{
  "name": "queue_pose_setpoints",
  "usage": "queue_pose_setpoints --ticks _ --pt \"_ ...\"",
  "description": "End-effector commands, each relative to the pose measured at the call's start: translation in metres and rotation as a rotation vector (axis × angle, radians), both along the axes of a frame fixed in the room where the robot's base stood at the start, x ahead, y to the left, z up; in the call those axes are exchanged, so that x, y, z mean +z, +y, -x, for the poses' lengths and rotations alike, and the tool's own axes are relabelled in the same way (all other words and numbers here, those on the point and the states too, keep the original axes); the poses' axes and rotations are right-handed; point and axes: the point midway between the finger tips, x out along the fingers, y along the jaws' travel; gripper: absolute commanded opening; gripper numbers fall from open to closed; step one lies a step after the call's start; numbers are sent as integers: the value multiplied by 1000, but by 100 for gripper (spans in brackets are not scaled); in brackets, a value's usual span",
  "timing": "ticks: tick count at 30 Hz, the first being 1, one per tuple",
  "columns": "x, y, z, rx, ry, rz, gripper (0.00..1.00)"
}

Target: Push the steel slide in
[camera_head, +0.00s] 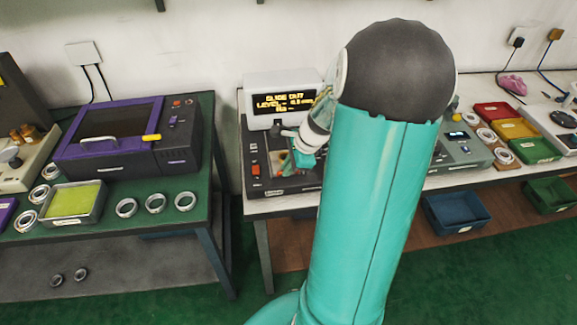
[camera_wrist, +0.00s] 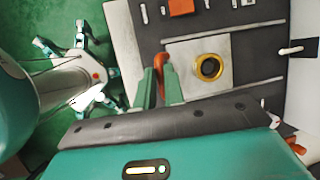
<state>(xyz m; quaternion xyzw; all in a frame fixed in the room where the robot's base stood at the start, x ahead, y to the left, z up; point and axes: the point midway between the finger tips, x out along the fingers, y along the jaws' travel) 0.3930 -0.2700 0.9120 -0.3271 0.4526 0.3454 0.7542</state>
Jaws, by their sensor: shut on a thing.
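The steel slide (camera_wrist: 183,55) is a pale grey plate on the dark top of the bench machine (camera_wrist: 254,35) in the wrist view. A brass-coloured ring (camera_wrist: 200,68) with a dark centre sits on it. An orange-red handle (camera_wrist: 159,61) stands at the slide's left edge. My gripper (camera_wrist: 160,80) has its green fingers on either side of this handle and is shut on it. In the head view my gripper (camera_head: 303,158) is over the machine (camera_head: 262,178), and my arm hides much of the machine. The display (camera_head: 283,101) reads "SLIDE OUT" with a level line.
A purple-framed machine (camera_head: 112,137), a tray with a yellow-green pad (camera_head: 100,212) and several steel rings (camera_head: 155,203) are on the left table. Coloured bins (camera_head: 515,128) stand at the right. Green floor shows between the two tables.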

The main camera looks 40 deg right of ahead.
Motion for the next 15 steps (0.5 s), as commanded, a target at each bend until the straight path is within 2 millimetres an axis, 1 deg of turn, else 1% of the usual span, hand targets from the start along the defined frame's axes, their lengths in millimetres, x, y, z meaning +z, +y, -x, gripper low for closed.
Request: queue_pose_setpoints --ticks 2,5,12,15 --pt "0 -2 -3 1 -1 1 0" --pt "0 -8 -14 3 -3 0 0" --pt "0 -38 -58 3 -3 0 0" --pt "1 -48 -72 2 -3 1 0"
